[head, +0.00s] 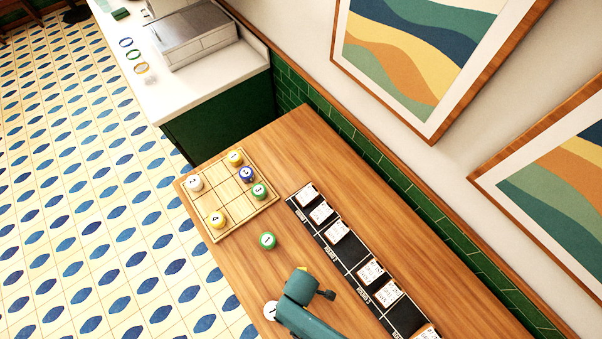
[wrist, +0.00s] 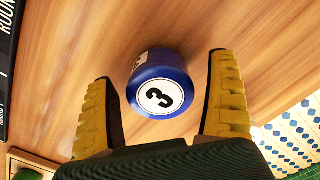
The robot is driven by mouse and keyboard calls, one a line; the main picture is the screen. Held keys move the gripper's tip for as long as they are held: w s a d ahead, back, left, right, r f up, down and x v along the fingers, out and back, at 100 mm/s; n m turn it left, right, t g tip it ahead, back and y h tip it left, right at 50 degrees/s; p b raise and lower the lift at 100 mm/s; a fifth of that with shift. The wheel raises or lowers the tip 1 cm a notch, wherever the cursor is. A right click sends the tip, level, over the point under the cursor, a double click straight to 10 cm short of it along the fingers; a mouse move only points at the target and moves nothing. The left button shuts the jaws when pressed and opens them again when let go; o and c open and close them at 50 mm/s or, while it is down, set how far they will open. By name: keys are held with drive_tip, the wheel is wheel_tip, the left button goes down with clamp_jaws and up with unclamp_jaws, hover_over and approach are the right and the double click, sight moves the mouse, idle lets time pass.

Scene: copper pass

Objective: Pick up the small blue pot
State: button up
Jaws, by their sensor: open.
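In the wrist view a small blue pot (wrist: 160,82) with a black 3 on a white disc stands on bare wooden table. My gripper (wrist: 165,85) is open, its yellow-padded fingers on either side of the pot, with visible gaps. In the head view my gripper (head: 303,269) is mostly hidden by my arm; only a bit of yellow shows. I see no blue pot beside it there. Another blue pot (head: 246,174) with a numbered top stands on the gridded wooden board (head: 213,201).
Yellow, white and green pots share the board. A green pot (head: 268,240) and a white-topped one (head: 270,310) stand on the table (head: 330,160). A black card strip (head: 345,248) runs on the right. A white counter (head: 165,95) adjoins the far end.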

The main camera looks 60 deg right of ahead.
drive_tip(key=shift+c, duration=0.4)
drive_tip(key=c, duration=1.3)
wheel_tip(320, 180, up, 10)
drive_tip(key=shift+r+p, duration=0.1)
drive_tip(key=shift+p, duration=0.3)
